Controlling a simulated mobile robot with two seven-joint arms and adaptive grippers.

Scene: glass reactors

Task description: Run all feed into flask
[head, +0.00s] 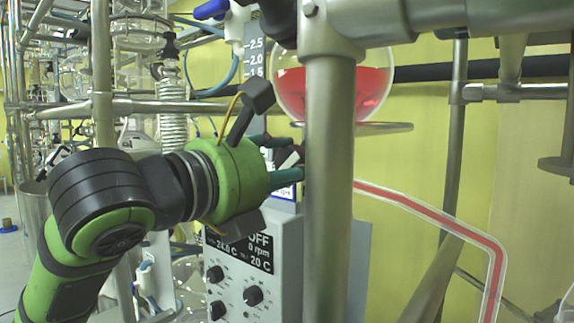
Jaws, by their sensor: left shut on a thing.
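A round glass vessel (290,92) holds red liquid and sits behind a thick metal post. A clear tube (430,213) filled with red runs from behind the post to the right, then bends down out of view. My left gripper (290,163) reaches in from the left, just below the vessel and above a control box. Its green-tipped fingers are shut on a small part that is mostly hidden by the fingers and the post; I cannot tell its shape. A receiving flask cannot be made out. My right gripper is not in view.
The metal post (330,200) stands close in front, right of my gripper. The control box (262,262) with knobs reads OFF, 0 rpm and 20 C. Metal frame bars cross the top and right. More glassware and a coil (172,110) stand at left.

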